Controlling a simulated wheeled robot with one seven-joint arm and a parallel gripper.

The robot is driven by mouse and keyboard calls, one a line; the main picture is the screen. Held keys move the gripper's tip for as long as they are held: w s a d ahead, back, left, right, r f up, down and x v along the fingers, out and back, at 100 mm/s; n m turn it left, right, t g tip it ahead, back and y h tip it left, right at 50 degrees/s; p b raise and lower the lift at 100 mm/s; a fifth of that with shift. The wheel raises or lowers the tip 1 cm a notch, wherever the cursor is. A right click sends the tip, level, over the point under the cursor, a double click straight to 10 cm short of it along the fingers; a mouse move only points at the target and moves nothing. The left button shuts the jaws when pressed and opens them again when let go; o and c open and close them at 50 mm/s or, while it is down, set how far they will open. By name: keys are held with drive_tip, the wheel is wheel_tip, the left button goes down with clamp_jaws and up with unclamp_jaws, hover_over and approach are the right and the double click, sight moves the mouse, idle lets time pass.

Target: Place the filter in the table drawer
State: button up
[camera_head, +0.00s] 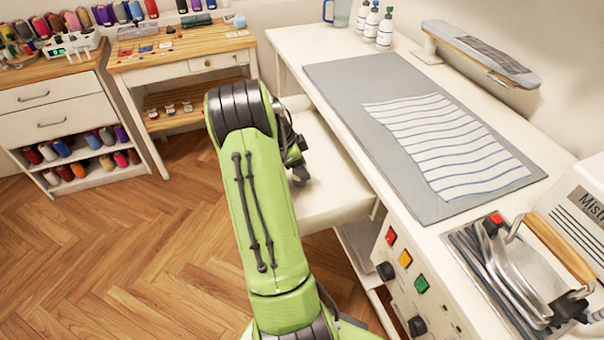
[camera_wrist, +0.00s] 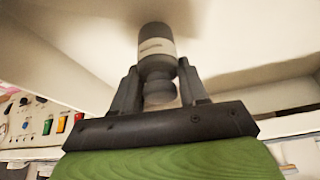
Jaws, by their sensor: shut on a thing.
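The filter (camera_wrist: 156,50), a dark grey cylinder with a pale band, shows in the wrist view between the two fingers of my gripper (camera_wrist: 161,78), which is shut on its narrower lower part. In the head view my gripper (camera_head: 300,172) is mostly hidden behind my green arm, and I cannot make out the filter there. My gripper is over or in a white drawer-like part (camera_head: 338,192) that juts out from under the white ironing table (camera_head: 292,42). Pale surfaces lie close around the filter in the wrist view; I cannot tell whether it touches them.
A grey mat (camera_head: 335,78) with a striped cloth (camera_head: 450,145) lies on the table. An iron (camera_head: 520,265) stands at the near right. A wooden table (camera_head: 185,52) with a shut small drawer (camera_head: 214,62) stands at the back. The floor at left is clear.

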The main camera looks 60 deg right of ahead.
wheel_tip(320, 180, down, 2)
drive_tip(key=shift+f, duration=0.1)
drive_tip(key=shift+f+b, duration=0.15)
drive_tip(key=shift+b, duration=0.15)
drive_tip(key=o, duration=1.1)
